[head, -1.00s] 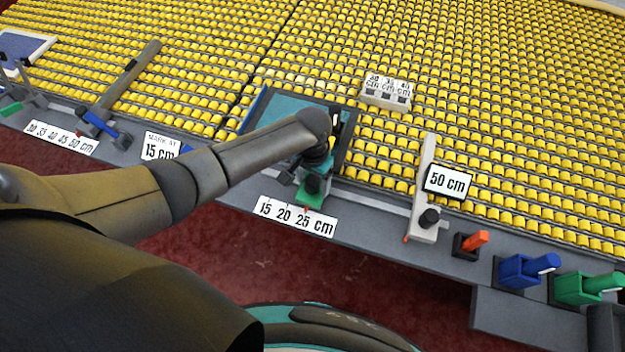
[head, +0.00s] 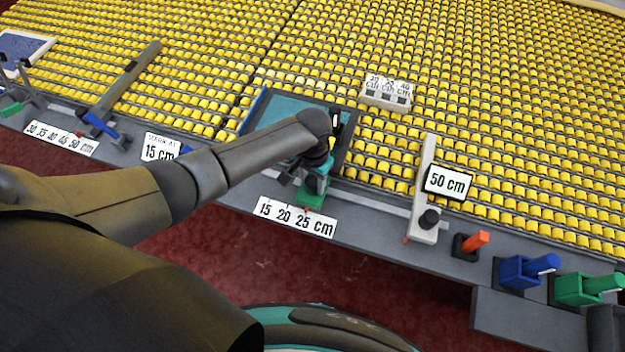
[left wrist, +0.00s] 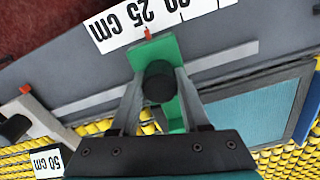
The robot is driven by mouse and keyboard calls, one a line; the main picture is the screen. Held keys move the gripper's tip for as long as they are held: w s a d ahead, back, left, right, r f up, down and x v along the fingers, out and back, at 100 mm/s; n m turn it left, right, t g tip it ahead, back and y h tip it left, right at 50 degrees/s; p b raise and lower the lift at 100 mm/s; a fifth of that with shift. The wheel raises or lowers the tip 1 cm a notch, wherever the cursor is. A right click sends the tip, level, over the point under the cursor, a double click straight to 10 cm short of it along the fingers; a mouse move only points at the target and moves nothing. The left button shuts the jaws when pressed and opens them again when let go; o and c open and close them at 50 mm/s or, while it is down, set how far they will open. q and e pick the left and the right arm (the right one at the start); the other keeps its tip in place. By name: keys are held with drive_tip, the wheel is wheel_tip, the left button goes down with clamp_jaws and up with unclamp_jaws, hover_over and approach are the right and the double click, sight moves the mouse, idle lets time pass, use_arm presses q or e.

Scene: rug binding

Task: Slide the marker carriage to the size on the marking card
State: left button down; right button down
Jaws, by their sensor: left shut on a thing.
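The marker carriage is a green block (head: 311,201) with a black knob (left wrist: 160,83) and a small red pointer (left wrist: 148,33). It sits on the rail behind the 15, 20, 25 cm scale (head: 296,217), with the pointer by the 25. The marking card (head: 160,149) reads "MARK AT 15 cm" and stands left of the scale, partly behind my arm. My left gripper (left wrist: 161,76) is shut on the knob, one finger on each side. In the head view the knob is hidden at the gripper. My right gripper is not in view.
A teal panel (head: 285,108) lies behind the carriage. To the right stand a white stop with a 50 cm sign (head: 447,182) and orange, blue (head: 520,271) and green holders. Another scale (head: 62,138) is at left. The rail left of the carriage looks clear where visible.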

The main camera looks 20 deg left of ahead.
use_arm(q)
drive_tip(key=shift+a, duration=0.1)
idle(0.7)
drive_tip(key=shift+a, duration=0.3)
drive_tip(key=a+p, duration=0.2)
drive_tip(key=a, duration=0.6)
drive_tip(key=shift+w+a+p, duration=0.15)
drive_tip(key=shift+a+p, duration=0.1)
drive_tip(key=shift+p, duration=0.05)
drive_tip(key=shift+a, duration=0.7)
drive_tip(key=shift+c, duration=2.1)
unclamp_jaws()
drive_tip(key=shift+o, duration=0.2)
